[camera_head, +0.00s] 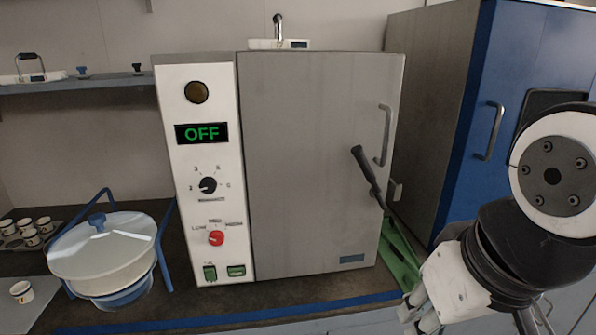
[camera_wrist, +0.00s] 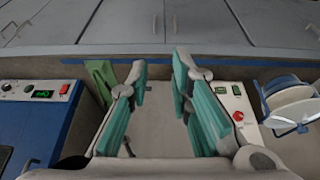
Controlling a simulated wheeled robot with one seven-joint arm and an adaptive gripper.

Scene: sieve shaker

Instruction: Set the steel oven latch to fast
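The steel oven (camera_head: 310,120) stands on the counter with its grey door shut against the frame, as far as I can see. A dark lever with a black grip (camera_head: 362,160), which looks like the latch, sits at the door's right edge, its grip tilted up and left. A small grey bracket (camera_head: 396,190) is beside it on the right edge. My gripper (camera_wrist: 158,62) is open and empty in the wrist view, its teal finger pads apart. In the head view it is low at the right, apart from the lever; its fingertips are not clear there.
A green object (camera_head: 399,258) lies between the oven and a blue-fronted cabinet (camera_head: 520,75). The oven's panel (camera_head: 208,125) reads OFF and has a black dial and red knob. A lidded white pot (camera_head: 105,245) and several cups stand at the left. The counter's front edge is blue.

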